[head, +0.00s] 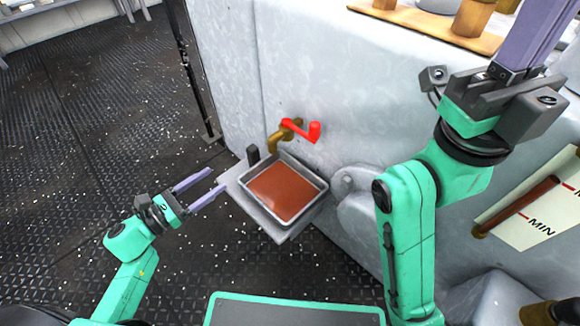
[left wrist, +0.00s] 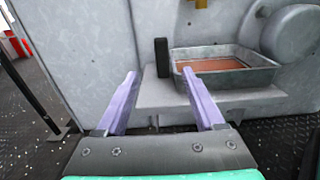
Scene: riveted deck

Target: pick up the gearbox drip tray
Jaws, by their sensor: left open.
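The gearbox drip tray (head: 258,205) is a square grey metal tray holding reddish-brown liquid. It sits on a grey shelf (head: 238,194) against the gearbox housing, under a brass spout with a red handle. It also shows in the left wrist view (left wrist: 262,78), right of the fingers. My left gripper (head: 213,182) is open and empty, left of the tray and apart from it, its purple fingers pointing toward the shelf. In the left wrist view the left gripper (left wrist: 164,82) has its fingers wide apart. My right gripper (head: 522,62) is raised at the upper right, and its fingertips are cut off by the frame.
A small black post (head: 252,153) stands on the shelf at the tray's back left corner. The brass spout (head: 282,138) with a red lever handle (head: 303,130) hangs just above the tray's back edge. A dark upright pole (head: 197,80) stands behind left. Dark deck floor lies open at left.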

